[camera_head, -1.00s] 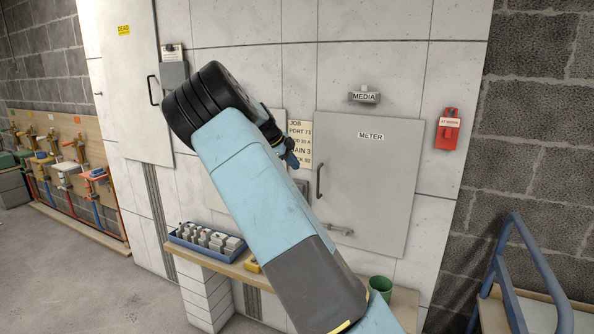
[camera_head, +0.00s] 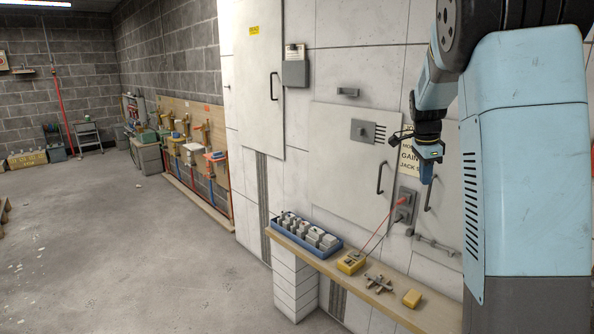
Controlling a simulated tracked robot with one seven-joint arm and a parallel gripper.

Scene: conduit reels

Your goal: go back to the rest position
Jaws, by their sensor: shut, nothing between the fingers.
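My gripper (camera_head: 427,172) hangs from my raised arm in the right half of the head view, its blue fingers pointing down. It is shut and empty. It is in front of the white wall panels, above the shelf, and appears apart from everything. The task names no other object.
A wooden shelf (camera_head: 442,314) carries a blue tray (camera_head: 335,251) of grey blocks, a yellow device (camera_head: 351,262), small metal fittings (camera_head: 378,284) and a yellow block (camera_head: 412,298). A red lead runs to a grey wall unit (camera_head: 404,208). Open floor (camera_head: 130,240) lies left.

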